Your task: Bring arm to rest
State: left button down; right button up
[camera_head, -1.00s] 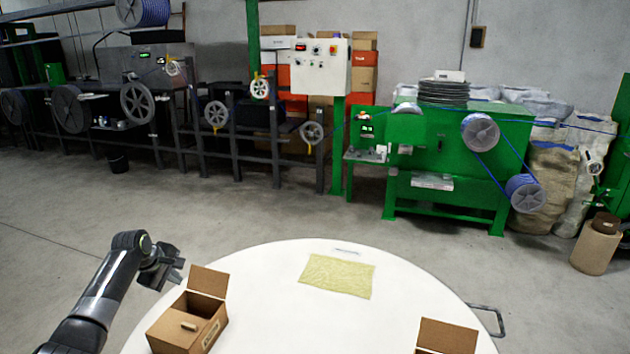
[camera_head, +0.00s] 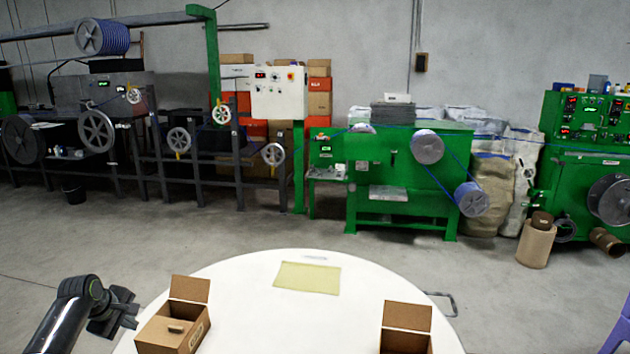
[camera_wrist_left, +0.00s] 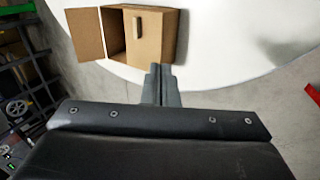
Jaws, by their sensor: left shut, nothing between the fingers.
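My left gripper (camera_head: 127,310) is at the lower left of the head view, just left of the round white table (camera_head: 262,320). It is shut and empty, apart from the left cardboard box (camera_head: 172,338). In the left wrist view the shut fingers (camera_wrist_left: 162,85) point toward the table's edge, with the open cardboard box (camera_wrist_left: 155,38) beyond them.
A yellow cloth (camera_head: 307,278) lies flat on the table. A second open cardboard box (camera_head: 405,330) stands at the table's right. A metal handle (camera_head: 443,302) sticks out at the table's right edge. Green machines (camera_head: 405,180) with blue cable stand beyond open floor.

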pick_arm(q)
jog(key=s+d+f+m+g, duration=0.1)
jog(key=s+d+f+m, duration=0.5)
jog(key=s, duration=0.4)
jog(key=s+d+f+m+g, duration=0.1)
jog(key=s+d+f+m, duration=0.3)
jog(key=s+d+f, duration=0.5)
jog(key=s+d+r+m+y, duration=0.1)
jog(key=s+r+m, duration=0.25)
jog(key=s, duration=0.85)
jog(key=s+d+r+m+y, duration=0.15)
jog(key=s+r, duration=0.25)
jog(key=s, duration=0.8)
notch_tip(320, 180, down, 28)
jog(key=a+g+b, duration=0.1)
jog(key=a+b, duration=0.1)
jog(key=b, duration=0.2)
jog(key=s+d+f+g+b, duration=0.1)
jog(key=s+d+f+b, duration=0.1)
jog(key=s+f, duration=1.3)
notch_tip(320, 180, down, 4)
jog(key=shift+s+f+h+b, duration=0.15)
jog(key=shift+s+h+b, duration=0.1)
jog(key=shift+h+b, duration=0.2)
